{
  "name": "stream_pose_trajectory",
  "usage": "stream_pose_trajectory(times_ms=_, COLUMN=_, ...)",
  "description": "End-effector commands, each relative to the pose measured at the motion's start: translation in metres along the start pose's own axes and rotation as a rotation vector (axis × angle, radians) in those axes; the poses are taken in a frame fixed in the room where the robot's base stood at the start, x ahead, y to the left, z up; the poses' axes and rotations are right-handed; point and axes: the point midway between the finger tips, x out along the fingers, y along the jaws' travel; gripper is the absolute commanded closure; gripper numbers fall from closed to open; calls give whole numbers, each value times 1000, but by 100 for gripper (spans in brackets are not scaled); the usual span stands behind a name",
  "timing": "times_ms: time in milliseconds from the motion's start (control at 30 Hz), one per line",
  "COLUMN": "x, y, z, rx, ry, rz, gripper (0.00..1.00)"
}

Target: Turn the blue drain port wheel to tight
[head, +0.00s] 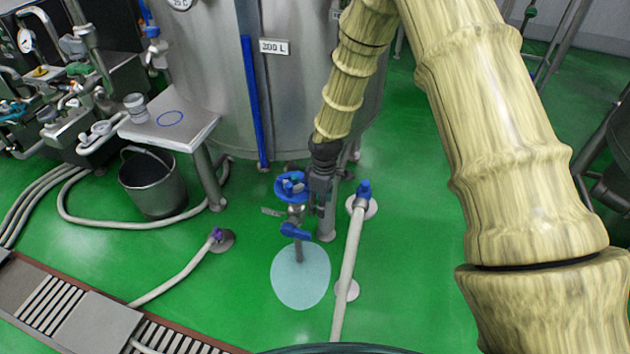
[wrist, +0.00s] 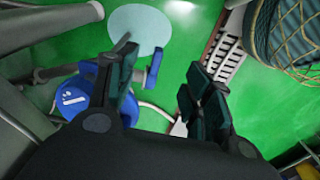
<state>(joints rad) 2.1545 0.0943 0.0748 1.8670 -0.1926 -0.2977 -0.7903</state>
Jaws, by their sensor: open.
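The blue drain port wheel (head: 290,187) sits on the drain pipe at the foot of the steel tank. In the wrist view the wheel (wrist: 76,98) is at the left, partly hidden behind one finger. My gripper (head: 321,185) is just to the right of the wheel in the head view. In the wrist view its fingers (wrist: 160,92) are spread wide with nothing between them. I cannot tell whether a finger touches the wheel. A blue lever handle (head: 295,231) is below the wheel, and also shows in the wrist view (wrist: 154,68).
A pale puddle (head: 300,275) lies under the drain outlet. A hose (head: 348,260) with a blue-capped fitting stands close on the right. A steel bucket (head: 153,183) and a small side table (head: 172,128) are at the left. Green floor is open in front, left of the hose.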

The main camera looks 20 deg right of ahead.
Motion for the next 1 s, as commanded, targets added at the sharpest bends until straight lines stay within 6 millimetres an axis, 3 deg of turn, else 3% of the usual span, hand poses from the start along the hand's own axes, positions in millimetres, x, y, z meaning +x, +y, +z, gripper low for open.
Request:
stream_pose_trajectory(times_ms=33, x=-23, y=22, z=-15, rx=-60, ry=0, rz=14, gripper=49)
stream_pose_trajectory(times_ms=200, x=-86, y=64, z=-41, rx=-222, ry=-30, rz=27, gripper=49)
stream_pose_trajectory(times_ms=300, x=-108, y=76, z=-48, rx=-275, ry=-43, rz=30, gripper=49)
stream_pose_trajectory(times_ms=400, x=-116, y=80, z=-51, rx=-299, ry=-51, rz=29, gripper=49)
stream_pose_trajectory(times_ms=567, x=-106, y=81, z=-50, rx=-304, ry=-53, rz=27, gripper=49)
stream_pose_trajectory(times_ms=1000, x=-37, y=83, z=-47, rx=-301, ry=-52, rz=27, gripper=49)
